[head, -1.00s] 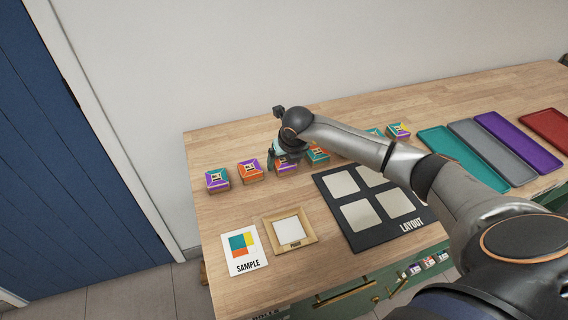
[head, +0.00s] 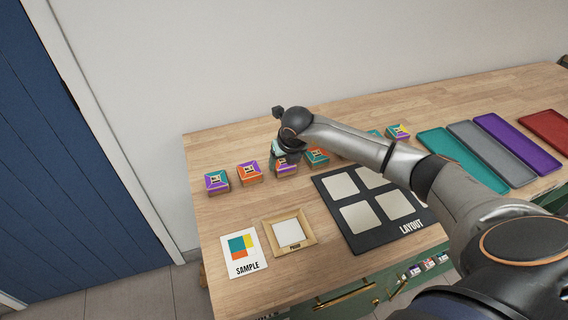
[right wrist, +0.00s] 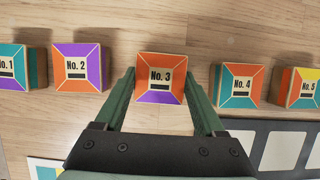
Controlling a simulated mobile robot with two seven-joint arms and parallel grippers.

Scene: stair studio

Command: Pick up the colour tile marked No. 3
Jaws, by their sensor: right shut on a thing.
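The colour tile marked No. 3 (right wrist: 161,78) is a small block with orange and purple faces. In the right wrist view it sits upright between the two fingers of my right gripper (right wrist: 161,90). In the head view the tile (head: 286,169) is partly hidden under my right gripper (head: 281,158). The gripper points down and is shut on the tile, which appears to be still at table level in the row. My left gripper is not in any view.
Tile No. 2 (right wrist: 77,67) and tile No. 4 (right wrist: 237,85) stand close on either side. The black layout board (head: 362,242), a sample card (head: 243,267) and a wooden frame (head: 313,240) lie in front. A teal tray (head: 462,158) and other trays are at right.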

